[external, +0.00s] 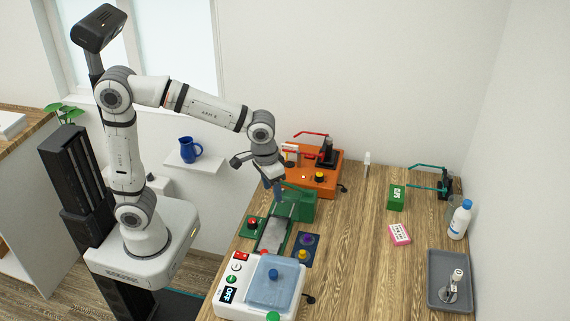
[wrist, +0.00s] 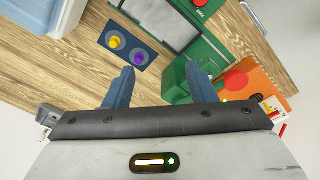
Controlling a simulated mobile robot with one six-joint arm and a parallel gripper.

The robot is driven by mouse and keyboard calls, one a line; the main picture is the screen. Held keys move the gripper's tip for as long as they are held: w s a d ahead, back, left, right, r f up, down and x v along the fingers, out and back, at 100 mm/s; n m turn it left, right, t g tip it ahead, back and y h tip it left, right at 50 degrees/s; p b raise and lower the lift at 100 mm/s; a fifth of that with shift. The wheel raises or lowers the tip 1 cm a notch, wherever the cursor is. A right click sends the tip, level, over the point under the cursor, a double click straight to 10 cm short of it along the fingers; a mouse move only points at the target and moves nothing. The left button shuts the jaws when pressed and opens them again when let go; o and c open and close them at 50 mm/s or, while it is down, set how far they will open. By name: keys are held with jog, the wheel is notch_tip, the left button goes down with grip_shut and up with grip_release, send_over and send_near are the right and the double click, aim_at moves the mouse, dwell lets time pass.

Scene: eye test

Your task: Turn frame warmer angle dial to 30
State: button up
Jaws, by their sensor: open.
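No label reading frame warmer can be made out, so I cannot tell which device it is. A dark blue panel (external: 314,246) carries a purple knob (external: 307,239) and a yellow knob (external: 303,254). In the wrist view the panel (wrist: 112,34) shows ahead of my fingers, left of centre, with the yellow knob (wrist: 115,42) and purple knob (wrist: 138,59). An orange device (external: 300,184) with a yellow knob (external: 320,176) stands behind. My gripper (external: 278,192) hangs by the green device (external: 296,205). Its blue fingers (wrist: 160,82) are apart and empty. No dial scale is legible.
A white box (external: 257,304) with a blue lid and an OFF display stands at the front. A green base with a grey plate (external: 272,236) lies beside the panel.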

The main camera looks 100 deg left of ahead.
aim_at(320, 174)
jog(key=w+a+n, duration=0.2)
jog(key=a, duration=0.2)
jog(key=w+a+n+p, duration=0.1)
jog(key=w+a, duration=0.2)
jog(key=a, duration=0.1)
jog(key=w+a+n+p, duration=0.1)
jog(key=w+a+n, duration=0.1)
jog(key=a, duration=0.1)
jog(key=shift+w+a+f+n+g, duration=0.15)
jog(key=shift+a+n+g, duration=0.15)
jog(key=shift+a+g, duration=0.1)
jog(key=w+a+f+n, duration=0.1)
jog(key=a+n, duration=0.1)
jog(key=a, duration=0.2)
jog(key=w+a+f+n+p, duration=0.1)
jog(key=a, duration=0.3)
jog(key=a+f+n+p, duration=0.1)
jog(key=a+f+n, duration=0.1)
jog(key=a, duration=0.3)
jog(key=shift+w+n+g, duration=0.3)
jog(key=shift+w+g, duration=0.1)
jog(key=shift+a+f, duration=0.2)
jog(key=shift+f, duration=0.1)
notch_tip(320, 174, down, 8)
jog(key=shift+s+r+p, duration=0.1)
jog(key=shift+r+p, duration=0.15)
jog(key=shift+p, duration=0.55)
jog(key=shift+c, duration=0.3)
jog(key=c, duration=0.9)
